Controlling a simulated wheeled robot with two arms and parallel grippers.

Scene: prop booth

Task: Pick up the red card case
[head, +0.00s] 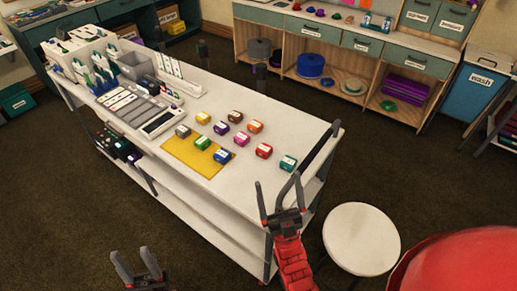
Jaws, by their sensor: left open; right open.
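The red card case (264,151) sits on the white table top (305,128), near its right end, among several small coloured cases. My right gripper (278,181) is open and empty, with its fingers pointing up in the picture, below the red case and apart from it. My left gripper (130,252) is open and empty at the bottom left, in front of the table and far from the red case.
A teal case (288,163) and a magenta case (242,139) flank the red one; an orange case (256,127) is behind. A yellow mat (180,152) lies left. A dark rail (319,145) edges the table's right end. A round white stool (361,238) stands right.

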